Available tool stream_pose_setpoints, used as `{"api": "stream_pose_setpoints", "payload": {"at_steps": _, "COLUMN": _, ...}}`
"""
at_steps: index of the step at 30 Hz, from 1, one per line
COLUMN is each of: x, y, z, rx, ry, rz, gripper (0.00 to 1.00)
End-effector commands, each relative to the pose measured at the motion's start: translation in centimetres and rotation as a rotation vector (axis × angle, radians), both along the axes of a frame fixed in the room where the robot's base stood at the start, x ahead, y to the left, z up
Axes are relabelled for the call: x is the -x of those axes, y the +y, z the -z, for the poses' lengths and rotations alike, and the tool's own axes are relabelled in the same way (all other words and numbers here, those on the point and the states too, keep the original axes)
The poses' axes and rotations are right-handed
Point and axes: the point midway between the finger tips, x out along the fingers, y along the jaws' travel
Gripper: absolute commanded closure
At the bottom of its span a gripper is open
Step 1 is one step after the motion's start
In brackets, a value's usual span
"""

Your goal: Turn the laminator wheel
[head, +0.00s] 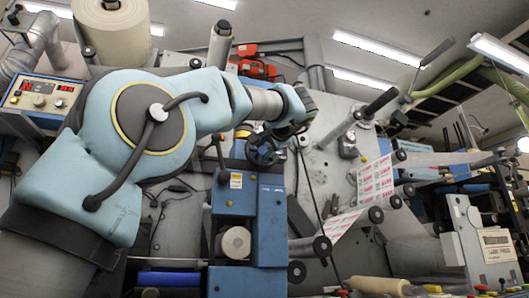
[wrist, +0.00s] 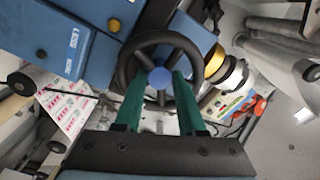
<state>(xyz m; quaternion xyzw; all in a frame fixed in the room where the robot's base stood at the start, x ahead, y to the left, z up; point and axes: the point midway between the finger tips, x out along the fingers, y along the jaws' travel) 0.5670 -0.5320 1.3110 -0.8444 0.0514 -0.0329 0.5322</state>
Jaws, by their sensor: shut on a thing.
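The laminator wheel is a black spoked handwheel with a blue hub (wrist: 159,77), near the middle of the wrist view. In the head view the dark wheel (head: 262,149) is partly visible just below the end of my arm, by the blue machine housing. My gripper (wrist: 157,80) has two green fingers reaching over the lower rim, one on each side of the hub. It is shut on the wheel. The exact contact between fingertips and spokes is hard to see.
Blue machine housing (wrist: 62,38) lies left of the wheel, and a yellow-ringed roller (wrist: 214,62) sits close on the right. In the head view, a printed red-and-white web (head: 375,181) runs over rollers at the right. A control panel (head: 40,96) stands at far left.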

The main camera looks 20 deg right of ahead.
Motion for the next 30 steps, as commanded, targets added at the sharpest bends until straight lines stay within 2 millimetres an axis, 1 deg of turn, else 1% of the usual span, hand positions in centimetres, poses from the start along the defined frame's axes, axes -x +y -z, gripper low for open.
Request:
{"api": "stream_pose_setpoints", "payload": {"at_steps": 16, "x": -0.06, "y": 0.03, "z": 0.2, "rx": 0.024, "ry": 0.008, "rz": -0.003, "gripper": 1.0}}
{"api": "stream_pose_setpoints", "payload": {"at_steps": 17, "x": -0.06, "y": 0.03, "z": 0.2, "rx": 0.024, "ry": 0.008, "rz": -0.003, "gripper": 0.6}}
{"api": "stream_pose_setpoints", "payload": {"at_steps": 18, "x": -0.06, "y": 0.03, "z": 0.2, "rx": 0.024, "ry": 0.008, "rz": -0.003, "gripper": 0.55}}
{"api": "stream_pose_setpoints", "payload": {"at_steps": 20, "x": -0.06, "y": 0.02, "z": 0.17, "rx": 0.024, "ry": 0.007, "rz": -0.003, "gripper": 0.49}}
{"api": "stream_pose_setpoints", "payload": {"at_steps": 27, "x": 0.03, "y": 0.02, "z": 0.08, "rx": 0.025, "ry": 0.005, "rz": -0.001, "gripper": 0.49}}
{"api": "stream_pose_setpoints", "payload": {"at_steps": 30, "x": 0.62, "y": 0.07, "z": 0.03, "rx": 0.025, "ry": 0.004, "rz": 0.0, "gripper": 0.49}}
